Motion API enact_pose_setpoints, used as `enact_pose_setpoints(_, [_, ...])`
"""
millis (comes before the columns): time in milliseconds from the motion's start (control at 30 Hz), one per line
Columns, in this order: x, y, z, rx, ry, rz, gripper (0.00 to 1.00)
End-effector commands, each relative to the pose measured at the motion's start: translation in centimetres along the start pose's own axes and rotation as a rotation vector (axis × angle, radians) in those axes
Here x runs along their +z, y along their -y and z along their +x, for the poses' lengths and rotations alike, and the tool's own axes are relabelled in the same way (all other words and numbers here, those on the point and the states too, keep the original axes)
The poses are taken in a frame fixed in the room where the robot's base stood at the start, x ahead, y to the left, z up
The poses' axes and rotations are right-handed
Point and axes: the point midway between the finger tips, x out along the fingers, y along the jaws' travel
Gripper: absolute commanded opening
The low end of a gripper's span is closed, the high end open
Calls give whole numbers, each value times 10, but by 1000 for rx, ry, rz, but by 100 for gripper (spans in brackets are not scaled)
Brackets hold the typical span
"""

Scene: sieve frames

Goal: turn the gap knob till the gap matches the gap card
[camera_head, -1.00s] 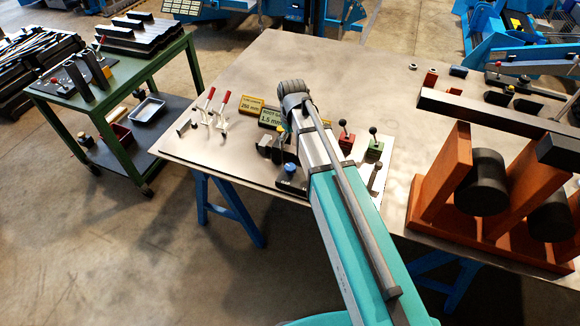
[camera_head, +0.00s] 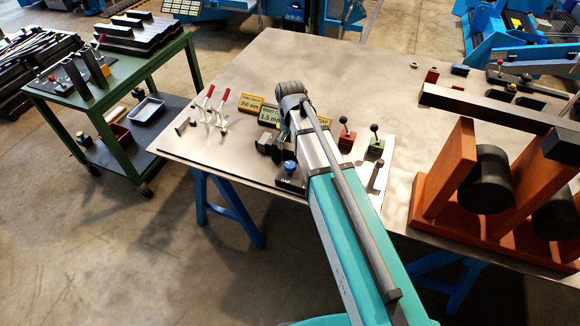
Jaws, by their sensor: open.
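The gap knob looks to be the blue knob (camera_head: 289,166) on top of a small dark block near the table's front edge, left of my arm. The gap card appears to be the yellow-and-dark card (camera_head: 269,117) reading "1.5 mm", its title partly cut off by my wrist. My gripper (camera_head: 270,146) hangs from the wrist with dark fingers, open, just behind and left of the blue knob. I cannot tell whether it touches anything. The gap itself is hidden or too small to read.
A "250 mm" card (camera_head: 250,103) and another yellow card (camera_head: 321,123), partly behind my arm, stand nearby. Red-handled clamps (camera_head: 216,105) are at left. Red (camera_head: 346,139) and green (camera_head: 375,146) lever blocks stand at right. A large orange frame (camera_head: 437,190) fills the right side. The table's back left is clear.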

Motion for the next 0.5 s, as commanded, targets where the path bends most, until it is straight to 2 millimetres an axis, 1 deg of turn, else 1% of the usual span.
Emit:
enact_pose_setpoints(33, [0,0,8,0,0,0,95])
enact_pose_setpoints(500, [0,0,45,0,0,0,95])
